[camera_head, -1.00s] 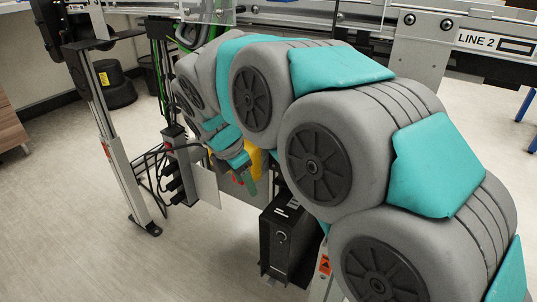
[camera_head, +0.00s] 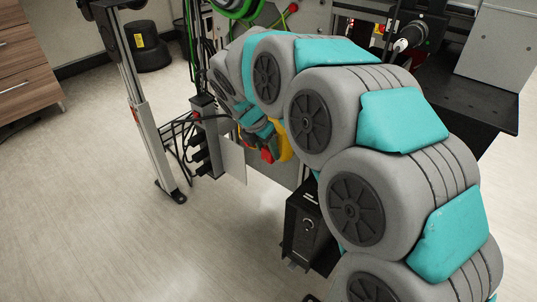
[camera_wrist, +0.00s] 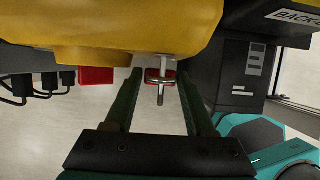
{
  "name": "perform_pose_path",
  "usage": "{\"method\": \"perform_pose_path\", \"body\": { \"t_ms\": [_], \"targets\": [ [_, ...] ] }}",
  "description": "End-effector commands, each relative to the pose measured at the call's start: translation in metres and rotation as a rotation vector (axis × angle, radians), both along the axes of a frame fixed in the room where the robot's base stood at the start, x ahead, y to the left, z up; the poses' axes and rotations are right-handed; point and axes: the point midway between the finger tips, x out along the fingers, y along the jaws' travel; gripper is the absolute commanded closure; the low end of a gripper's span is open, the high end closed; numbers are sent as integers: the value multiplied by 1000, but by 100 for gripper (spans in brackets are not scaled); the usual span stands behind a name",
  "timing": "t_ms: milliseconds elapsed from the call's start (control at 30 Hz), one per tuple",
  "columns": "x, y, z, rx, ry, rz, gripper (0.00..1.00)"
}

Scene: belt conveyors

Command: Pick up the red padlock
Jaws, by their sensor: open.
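In the wrist view, a small red padlock (camera_wrist: 153,75) with a metal shackle hangs below a yellow body (camera_wrist: 110,25). It lies between the tips of my gripper's two dark green fingers (camera_wrist: 159,88), with gaps at both sides. The fingers are apart and not closed on it. A second red block (camera_wrist: 96,76) shows to the left, outside the left finger. In the head view, red (camera_head: 267,155) shows beside the yellow body (camera_head: 284,143) at the end of my arm. My arm hides much of this area, and I cannot tell which red piece it is there.
A pale panel (camera_head: 232,160) and black plugs with cables (camera_head: 198,150) are left of my gripper. A black box (camera_head: 302,225) stands below. A metal leg (camera_head: 140,115) and a wooden drawer unit (camera_head: 25,60) are farther left. The floor at the lower left is clear.

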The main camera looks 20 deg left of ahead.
Motion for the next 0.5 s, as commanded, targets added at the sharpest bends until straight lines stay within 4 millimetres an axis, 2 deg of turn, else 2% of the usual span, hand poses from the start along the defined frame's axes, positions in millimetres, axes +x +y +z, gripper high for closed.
{"method": "perform_pose_path", "body": {
  "t_ms": [100, 300, 500],
  "targets": [
    [3, -2, -10, -2, 1, -1, 45],
    [3, -1, -9, 0, 0, 0, 46],
    [3, -1, -9, 0, 0, 0, 69]
  ]
}}
